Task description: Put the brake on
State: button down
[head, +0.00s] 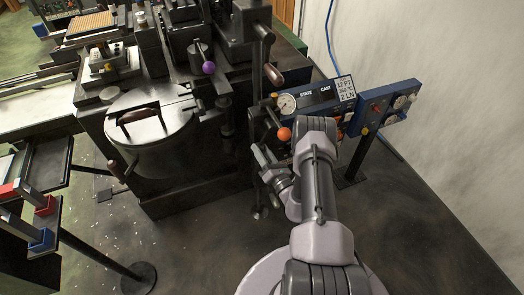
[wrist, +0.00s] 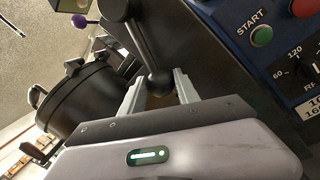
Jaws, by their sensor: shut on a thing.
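My gripper (head: 264,166) is beside the front right of the casting machine, below an orange ball knob (head: 284,134). In the wrist view, its two pale fingers (wrist: 159,80) are shut around the rounded lower end of a dark lever (wrist: 142,45). The lever slopes up and left to a larger dark knob at the top edge. The contact itself is partly hidden between the fingers, and in the head view the gripped part is hard to make out. No label marks which control is the brake.
A blue control panel (head: 321,94) stands close on the right; its green START button (wrist: 262,36) is near my gripper. A round lidded pot (head: 150,128) is to the left. A purple knob (head: 208,68) is behind. Open floor lies in front.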

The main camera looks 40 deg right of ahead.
jog(key=c, duration=0.9)
grip_release()
jog(key=shift+a, duration=0.2)
jog(key=shift+s, duration=0.1)
jog(key=s+f+p, duration=0.1)
jog(key=s+p, duration=0.1)
jog(key=s, duration=0.6)
jog(key=s+a+f+p, duration=0.1)
jog(key=s+p, duration=0.1)
jog(key=s, duration=0.7)
jog(key=shift+a+f+p, duration=0.25)
jog(key=shift+a+p, duration=0.05)
jog(key=shift+p, duration=0.05)
